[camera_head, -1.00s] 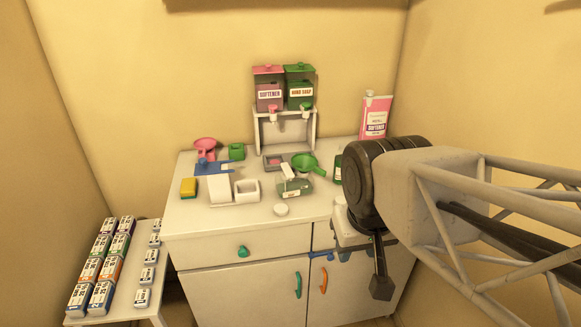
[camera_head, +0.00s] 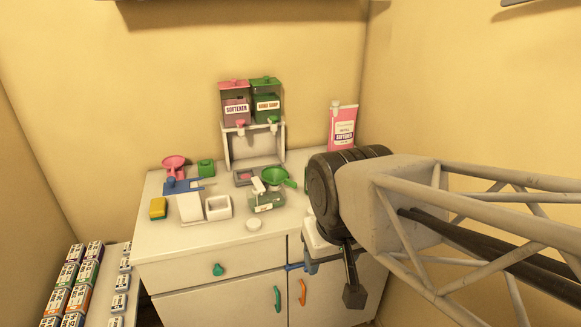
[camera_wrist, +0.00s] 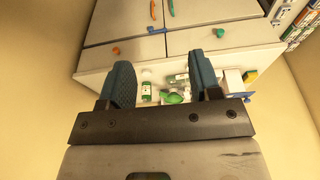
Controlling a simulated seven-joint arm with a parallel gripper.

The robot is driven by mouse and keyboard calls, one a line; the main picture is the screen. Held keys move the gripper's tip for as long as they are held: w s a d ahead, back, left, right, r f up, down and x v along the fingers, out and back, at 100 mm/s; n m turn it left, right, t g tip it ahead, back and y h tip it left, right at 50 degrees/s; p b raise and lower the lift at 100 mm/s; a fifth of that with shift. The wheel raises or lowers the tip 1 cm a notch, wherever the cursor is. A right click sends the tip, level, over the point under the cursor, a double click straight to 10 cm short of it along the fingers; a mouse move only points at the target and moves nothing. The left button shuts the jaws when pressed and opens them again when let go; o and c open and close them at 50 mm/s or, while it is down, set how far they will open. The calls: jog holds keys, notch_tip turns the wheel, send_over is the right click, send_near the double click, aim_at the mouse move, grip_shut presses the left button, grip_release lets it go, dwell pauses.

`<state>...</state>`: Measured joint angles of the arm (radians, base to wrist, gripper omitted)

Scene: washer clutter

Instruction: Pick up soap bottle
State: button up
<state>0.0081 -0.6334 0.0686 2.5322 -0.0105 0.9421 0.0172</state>
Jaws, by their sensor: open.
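A green bottle (camera_head: 267,202) with a pale label and a whitish top lies tilted on the counter; it also shows in the wrist view (camera_wrist: 178,79). A second green bottle (camera_wrist: 146,89) with a white label shows in the wrist view near the left finger; my arm hides it in the head view. I cannot tell which is the soap bottle. A green dispenser (camera_head: 266,103) labelled hand soap is on a rack at the back. My gripper (camera_wrist: 160,62) is open with nothing held, above and in front of the counter's right part.
A pink softener container (camera_head: 342,128) stands at the back right. A green pan-like piece (camera_head: 276,178), a white box (camera_head: 218,208), a yellow sponge (camera_head: 158,208) and a white disc (camera_head: 254,224) are on the counter (camera_head: 180,245). Boxes (camera_head: 77,285) fill a low side table. The right wall is close.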

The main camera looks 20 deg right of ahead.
jog(key=o, duration=0.5)
jog(key=w+f+m+y, duration=0.2)
jog(key=w+m+y, duration=0.25)
jog(key=w, duration=0.35)
jog(key=w+f+m+t+y, duration=0.1)
jog(key=w+f+m+y, duration=0.15)
jog(key=w+m, duration=0.45)
jog(key=w+f+m+y, duration=0.2)
jog(key=w+m+y, duration=0.15)
jog(key=w, duration=0.65)
jog(key=m+t+h, duration=0.1)
jog(key=m+t, duration=1.1)
jog(key=m, duration=0.3)
send_near(312, 175)
jog(key=w+f, duration=0.1)
jog(key=w, duration=0.2)
jog(key=w+f, duration=0.1)
jog(key=shift+w+a+f, duration=0.1)
jog(key=shift+w+f, duration=0.05)
jog(key=shift+f, duration=0.25)
